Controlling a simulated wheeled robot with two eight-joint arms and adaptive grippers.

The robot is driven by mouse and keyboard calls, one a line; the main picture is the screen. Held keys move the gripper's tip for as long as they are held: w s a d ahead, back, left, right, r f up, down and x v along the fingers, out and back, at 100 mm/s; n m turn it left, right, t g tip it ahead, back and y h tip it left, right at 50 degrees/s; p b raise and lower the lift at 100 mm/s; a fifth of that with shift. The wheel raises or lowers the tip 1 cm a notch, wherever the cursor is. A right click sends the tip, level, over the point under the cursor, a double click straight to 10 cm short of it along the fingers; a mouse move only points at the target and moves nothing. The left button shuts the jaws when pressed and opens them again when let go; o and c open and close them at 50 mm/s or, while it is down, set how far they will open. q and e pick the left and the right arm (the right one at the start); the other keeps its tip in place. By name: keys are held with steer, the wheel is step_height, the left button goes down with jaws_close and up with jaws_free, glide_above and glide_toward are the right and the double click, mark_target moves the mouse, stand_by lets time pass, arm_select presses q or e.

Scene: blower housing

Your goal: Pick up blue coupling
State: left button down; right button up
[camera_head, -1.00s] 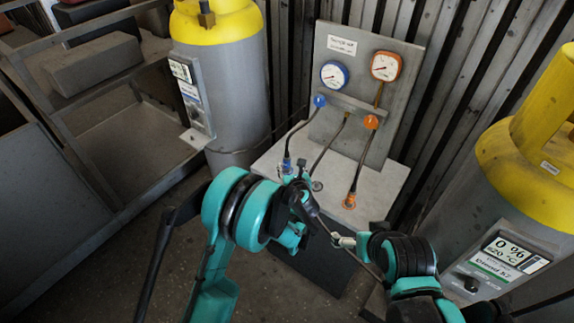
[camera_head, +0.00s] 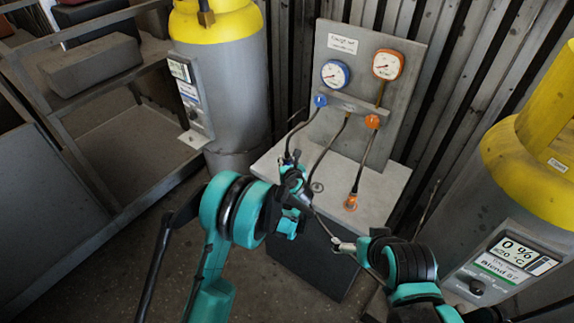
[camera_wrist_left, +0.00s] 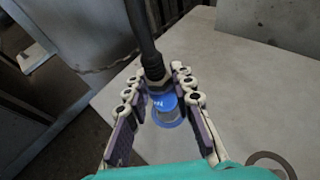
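The blue coupling (camera_wrist_left: 165,108) shows in the left wrist view as a blue ring with a clear-grey part, at the end of a black hose (camera_wrist_left: 146,35). My left gripper (camera_wrist_left: 160,84) has one finger on each side of the hose fitting and coupling, with narrow gaps beside the blue ring. In the head view my left gripper (camera_head: 292,172) is over the bench's left part and largely hides the coupling. My right gripper (camera_head: 345,246) is low at the bench's front, away from the coupling; its finger opening is too small to judge.
An orange coupling (camera_head: 350,202) stands on the grey bench (camera_head: 375,190). Behind it a panel (camera_head: 342,62) carries a blue gauge (camera_head: 335,73) and an orange gauge (camera_head: 388,65), with hoses hanging down. Yellow-topped cylinders stand left (camera_head: 232,80) and right (camera_head: 525,190).

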mark_target(287, 153)
arm_select(q)
steer(key=shift+r+p, duration=0.3)
steer(key=shift+r, duration=0.3)
step_height(287, 153, up, 3)
steer(key=shift+f+p, duration=0.1)
steer(key=shift+p, duration=0.6)
steer(key=d+r+p, duration=0.1)
steer(key=d+r, duration=0.2)
steer(key=d, duration=0.2)
steer(key=s+d+r+p, duration=0.1)
steer(key=d+r+p, duration=0.1)
steer(key=d+r, duration=0.2)
steer(key=d, duration=0.2)
steer(key=shift+s+d, duration=0.2)
steer(key=shift+d, duration=0.1)
